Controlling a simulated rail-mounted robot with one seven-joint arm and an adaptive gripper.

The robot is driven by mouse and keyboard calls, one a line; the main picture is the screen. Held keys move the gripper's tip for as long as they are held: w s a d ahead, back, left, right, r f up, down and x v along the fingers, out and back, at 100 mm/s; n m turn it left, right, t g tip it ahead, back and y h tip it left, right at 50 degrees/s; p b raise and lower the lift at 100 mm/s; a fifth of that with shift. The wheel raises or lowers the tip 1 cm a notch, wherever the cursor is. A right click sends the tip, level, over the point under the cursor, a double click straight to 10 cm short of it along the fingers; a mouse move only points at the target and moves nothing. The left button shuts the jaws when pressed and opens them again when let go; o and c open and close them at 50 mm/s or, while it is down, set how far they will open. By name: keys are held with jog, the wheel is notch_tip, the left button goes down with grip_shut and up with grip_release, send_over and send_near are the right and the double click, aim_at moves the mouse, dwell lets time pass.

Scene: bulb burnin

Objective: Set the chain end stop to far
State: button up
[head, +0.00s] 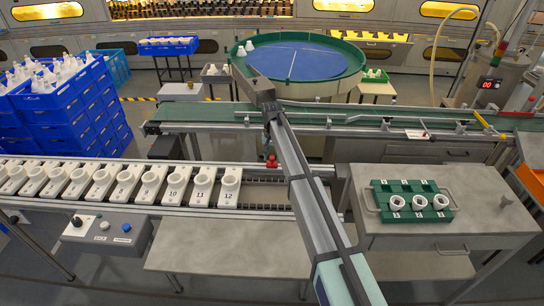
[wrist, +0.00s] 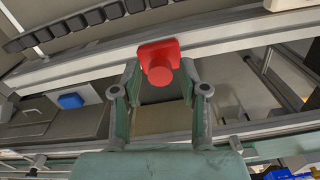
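The chain end stop appears to be the red block with a round knob (head: 271,162), on the far rail of the chain conveyor (head: 262,193), just right of the numbered holders. In the wrist view the red stop (wrist: 160,52) sits on the metal rail, its knob facing me. My gripper (wrist: 160,76) is open, one finger on each side of the knob, with visible gaps; I cannot tell how far the tips are from it in depth. In the head view my gripper is small and partly hidden behind my arm, just above the stop.
White numbered holders (head: 175,186) fill the chain to the left. A grey table (head: 460,216) with a green tray (head: 378,200) of white rings stands right. A green belt (head: 210,113) runs behind the chain. A control box (head: 108,232) is at front left.

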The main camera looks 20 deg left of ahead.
grip_shut()
jog(key=w+d, duration=0.1)
jog(key=d, duration=0.2)
jog(key=w+d+b, duration=0.1)
jog(key=d, duration=0.3)
jog(key=w+d, duration=0.1)
jog(key=d, duration=0.2)
jog(key=shift+w+d, duration=0.25)
jog(key=shift+d, duration=0.15)
jog(key=shift+o, duration=2.4)
grip_release()
jog(key=shift+w+d, duration=0.1)
jog(key=shift+d, duration=0.05)
jog(key=shift+r, duration=0.25)
notch_tip(320, 180, up, 12)
jog(key=shift+f, duration=0.2)
